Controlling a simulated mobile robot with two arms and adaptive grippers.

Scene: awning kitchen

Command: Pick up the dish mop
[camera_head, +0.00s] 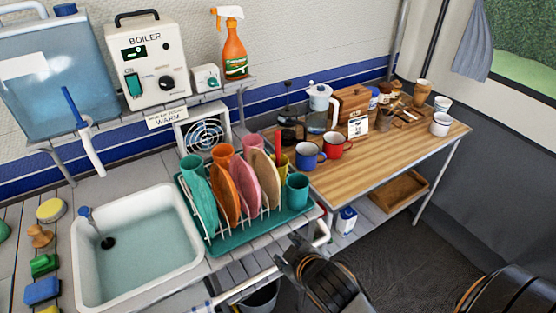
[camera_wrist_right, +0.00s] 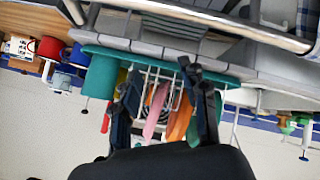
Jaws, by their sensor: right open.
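I cannot tell for certain which thing is the dish mop. A red upright handle (camera_head: 278,141) stands behind the plates at the dish rack (camera_head: 262,229); its lower end is hidden. A thin blue-topped stick (camera_head: 87,213) leans in the white sink (camera_head: 82,280), its lower end near a dark round spot. My right gripper (camera_head: 288,254) is open and empty, in front of and below the rack's front edge. In the right wrist view its two dark fingers (camera_wrist_right: 162,68) are spread, with the rack and plates beyond them. My left gripper is not in view.
A metal rail (camera_head: 250,285) runs along the counter front near my right gripper. Colored plates (camera_head: 228,190) and cups fill the rack. Sponges (camera_head: 42,290) and a wooden brush (camera_head: 40,236) lie left of the sink. The wooden table (camera_head: 380,160) holds mugs and a kettle.

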